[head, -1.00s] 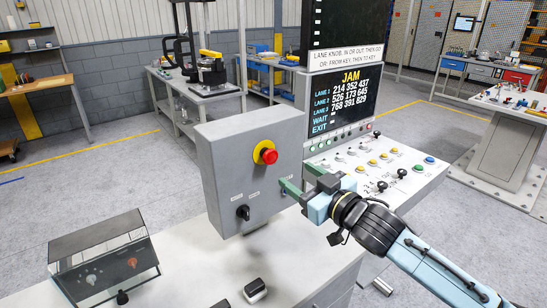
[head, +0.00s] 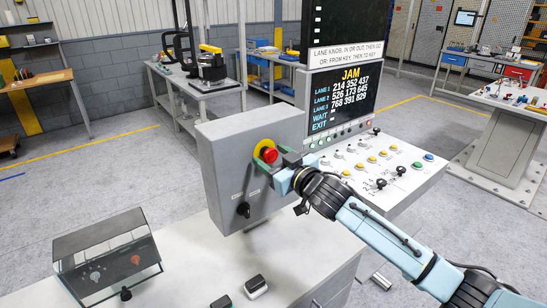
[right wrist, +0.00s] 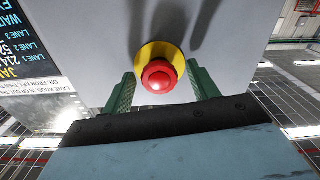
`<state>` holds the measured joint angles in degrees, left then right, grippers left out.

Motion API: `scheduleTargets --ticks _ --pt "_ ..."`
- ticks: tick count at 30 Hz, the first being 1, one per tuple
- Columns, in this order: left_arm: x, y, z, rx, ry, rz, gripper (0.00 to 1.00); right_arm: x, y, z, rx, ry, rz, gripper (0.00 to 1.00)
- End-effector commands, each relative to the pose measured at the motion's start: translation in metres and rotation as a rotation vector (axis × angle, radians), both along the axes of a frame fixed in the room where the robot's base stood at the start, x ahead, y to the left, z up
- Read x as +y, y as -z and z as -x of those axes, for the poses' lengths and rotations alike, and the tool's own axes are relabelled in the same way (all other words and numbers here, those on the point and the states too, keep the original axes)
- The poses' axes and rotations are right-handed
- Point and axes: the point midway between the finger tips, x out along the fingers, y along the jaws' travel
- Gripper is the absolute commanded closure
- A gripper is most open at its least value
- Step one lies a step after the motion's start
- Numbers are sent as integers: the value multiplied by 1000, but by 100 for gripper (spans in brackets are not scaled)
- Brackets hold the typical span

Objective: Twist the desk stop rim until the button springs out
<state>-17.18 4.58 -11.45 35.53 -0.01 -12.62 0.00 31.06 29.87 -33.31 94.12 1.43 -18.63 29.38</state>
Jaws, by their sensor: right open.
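The desk stop is a red mushroom button (head: 270,155) on a yellow collar (head: 260,147), on the front of a grey box (head: 225,170). In the right wrist view the red button (right wrist: 158,77) and yellow collar (right wrist: 148,56) sit between the two green fingers of my right gripper (right wrist: 160,90). The fingers are apart, with a gap on each side of the button. In the head view my right gripper (head: 277,163) is at the button and partly covers it. Whether a finger touches the rim cannot be told. My left gripper is not in view.
A black selector knob (head: 243,209) sits lower on the box. A sloped console (head: 385,165) with buttons and a screen (head: 343,98) reading JAM stands to the right. A clear-lidded control box (head: 108,255) is on the desk (head: 190,265) at left.

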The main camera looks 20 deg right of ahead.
Motion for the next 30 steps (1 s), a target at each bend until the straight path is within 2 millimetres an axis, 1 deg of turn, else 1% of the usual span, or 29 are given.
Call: scheduleTargets --ticks 1,9,11,20,26,30 --pt "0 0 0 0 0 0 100 0 0 0 0 0 0 43" --pt "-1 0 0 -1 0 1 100 0 0 0 0 0 0 78" --pt "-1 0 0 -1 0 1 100 0 0 0 0 0 0 85" --pt "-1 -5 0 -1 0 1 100 0 0 0 17 0 -45 86" --pt "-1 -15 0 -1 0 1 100 0 -2 0 56 0 -153 86" --pt "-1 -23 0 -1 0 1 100 0 -2 0 94 1 -256 86"
